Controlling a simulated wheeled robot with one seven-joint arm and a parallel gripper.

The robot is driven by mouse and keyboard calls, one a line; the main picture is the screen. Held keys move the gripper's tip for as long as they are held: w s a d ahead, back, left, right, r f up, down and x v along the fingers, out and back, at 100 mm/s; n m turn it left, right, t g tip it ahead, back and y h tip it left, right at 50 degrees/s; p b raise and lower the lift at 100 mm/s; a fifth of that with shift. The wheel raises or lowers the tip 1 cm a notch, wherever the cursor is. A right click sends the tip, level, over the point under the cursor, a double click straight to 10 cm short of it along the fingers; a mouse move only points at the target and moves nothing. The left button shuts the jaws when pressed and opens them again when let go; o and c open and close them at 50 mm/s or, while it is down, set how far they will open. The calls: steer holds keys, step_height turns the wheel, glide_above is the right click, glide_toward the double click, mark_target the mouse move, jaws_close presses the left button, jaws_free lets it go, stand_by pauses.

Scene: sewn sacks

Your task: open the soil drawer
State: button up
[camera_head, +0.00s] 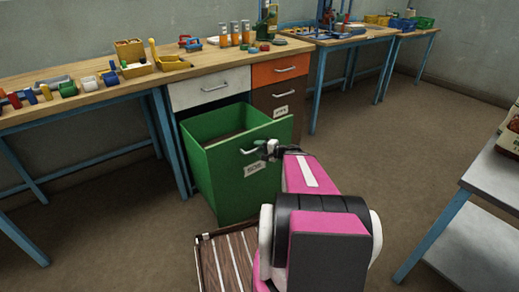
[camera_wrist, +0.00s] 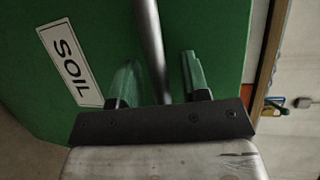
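The soil drawer (camera_head: 225,170) is a deep green box with an open top, standing well out from the bench front. Its white label reading SOIL (camera_wrist: 69,62) shows clearly in the wrist view and small in the head view. A grey bar handle (camera_head: 250,150) is on its front; in the wrist view the handle (camera_wrist: 151,40) runs between my two fingers. My gripper (camera_head: 270,150) is at the handle's right part. In the wrist view my gripper (camera_wrist: 160,82) has green-looking fingers, with a gap visible on each side of the bar.
A white drawer (camera_head: 210,88) and an orange drawer (camera_head: 281,70) are shut above, with a brown drawer (camera_head: 282,97) beside the green one. A striped wooden pallet-like thing (camera_head: 225,262) lies in front. A grey-topped table (camera_head: 500,172) stands at right. Floor between is clear.

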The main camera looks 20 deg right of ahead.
steer(key=v, duration=1.1)
steer(key=shift+w+a, duration=0.1)
steer(key=shift+a, duration=0.05)
stand_by(0.3)
